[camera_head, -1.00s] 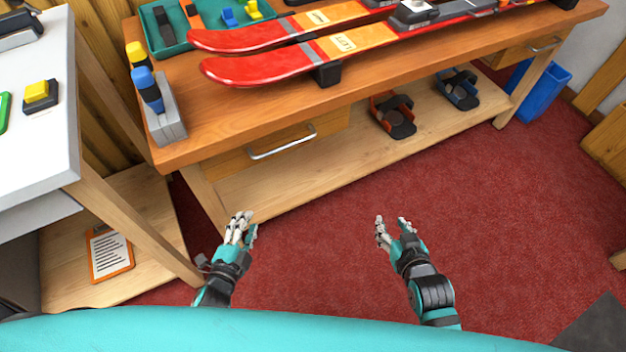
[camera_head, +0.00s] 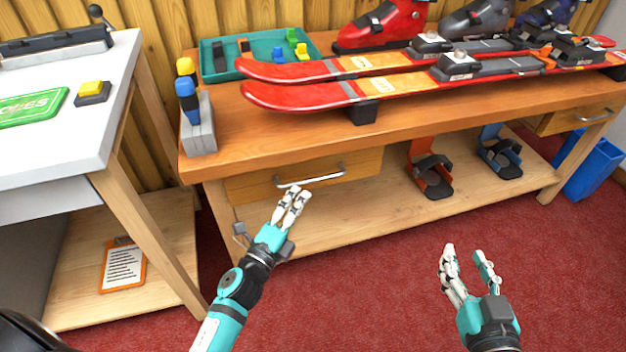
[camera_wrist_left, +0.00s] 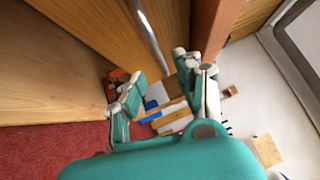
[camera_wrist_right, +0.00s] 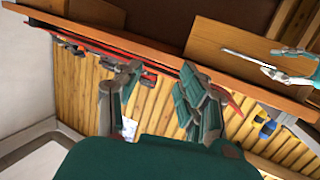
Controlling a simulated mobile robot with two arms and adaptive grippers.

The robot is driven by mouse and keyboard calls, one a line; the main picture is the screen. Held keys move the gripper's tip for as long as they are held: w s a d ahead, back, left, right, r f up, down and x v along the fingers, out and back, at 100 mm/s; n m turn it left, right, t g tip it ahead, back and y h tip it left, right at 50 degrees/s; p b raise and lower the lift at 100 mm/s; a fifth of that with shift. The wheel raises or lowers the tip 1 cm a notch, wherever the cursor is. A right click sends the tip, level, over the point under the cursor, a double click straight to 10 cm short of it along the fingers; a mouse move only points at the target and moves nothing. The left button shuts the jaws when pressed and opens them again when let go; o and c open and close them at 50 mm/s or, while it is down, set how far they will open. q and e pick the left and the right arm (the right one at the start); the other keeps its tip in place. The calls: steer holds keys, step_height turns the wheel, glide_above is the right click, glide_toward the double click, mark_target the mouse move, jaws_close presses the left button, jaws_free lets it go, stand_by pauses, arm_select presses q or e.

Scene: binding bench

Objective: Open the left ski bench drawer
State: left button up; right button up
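The left ski bench drawer (camera_head: 358,165) has a plain wooden front under the bench top and looks shut. Its silver bar handle (camera_head: 318,180) runs across the front and also shows in the right wrist view (camera_wrist_right: 245,58). My left gripper (camera_head: 298,192) is open, with its fingertips just below and close to the handle; I cannot tell whether they touch. In the left wrist view its fingers (camera_wrist_left: 155,68) stand apart and the handle bar (camera_wrist_left: 150,35) passes just beyond them. My right gripper (camera_head: 466,252) is open and empty over the red floor, away from the drawer.
The ski bench top (camera_head: 415,125) carries red skis, boots and a teal tray (camera_head: 222,70). A lower shelf (camera_head: 385,208) holds bindings. A white table (camera_head: 90,130) stands at left. A blue bin (camera_head: 592,170) is at right. The floor in front is clear.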

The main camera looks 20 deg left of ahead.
mark_target(312, 179)
arm_select(q)
steer(key=x, duration=0.7)
steer(key=shift+w+d, duration=0.1)
jaws_close()
steer(key=shift+f, duration=0.1)
